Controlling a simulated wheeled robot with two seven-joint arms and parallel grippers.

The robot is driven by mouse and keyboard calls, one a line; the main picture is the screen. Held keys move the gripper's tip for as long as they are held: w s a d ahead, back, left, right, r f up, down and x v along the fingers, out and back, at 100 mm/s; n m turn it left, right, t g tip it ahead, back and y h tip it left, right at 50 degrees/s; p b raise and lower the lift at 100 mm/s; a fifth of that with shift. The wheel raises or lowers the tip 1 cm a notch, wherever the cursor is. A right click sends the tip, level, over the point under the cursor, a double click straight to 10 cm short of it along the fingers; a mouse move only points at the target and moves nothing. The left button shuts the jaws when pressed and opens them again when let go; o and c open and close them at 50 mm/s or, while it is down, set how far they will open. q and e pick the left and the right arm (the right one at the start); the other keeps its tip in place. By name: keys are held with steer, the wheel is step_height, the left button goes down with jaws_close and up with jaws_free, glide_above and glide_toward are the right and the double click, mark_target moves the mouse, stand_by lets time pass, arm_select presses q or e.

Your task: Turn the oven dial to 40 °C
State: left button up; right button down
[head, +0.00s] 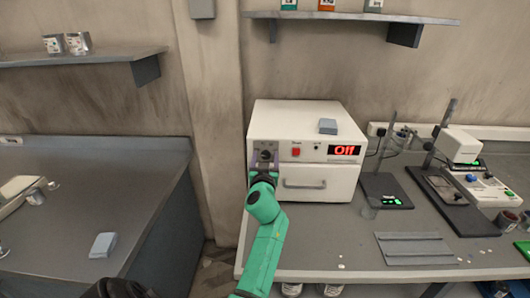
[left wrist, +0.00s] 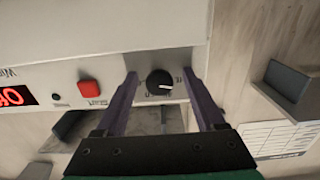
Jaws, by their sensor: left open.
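The white oven (head: 325,116) stands on the right-hand bench. Its red display (head: 345,150) reads "Off". My left gripper (head: 264,159) is at the oven's front left, in front of the dial panel, and partly covers it in the head view. In the left wrist view, turned upside down, the round black dial (left wrist: 159,82) with a pale pointer mark sits between the two purple fingers of my open left gripper (left wrist: 160,76). A gap shows on each side of the dial. The scale around it is too small to read. My right gripper is not in view.
A red button (head: 296,152) is right of the dial, and the oven door handle (head: 305,184) is below. A blue-grey block (head: 327,126) lies on top of the oven.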

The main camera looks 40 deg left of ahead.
arm_select(q)
steer(key=shift+s+d+r, duration=0.15)
steer(key=shift+s+d, duration=0.05)
steer(key=shift+d, duration=0.05)
steer(key=shift+s+d+r, duration=0.1)
steer(key=c, duration=0.5)
jaws_close()
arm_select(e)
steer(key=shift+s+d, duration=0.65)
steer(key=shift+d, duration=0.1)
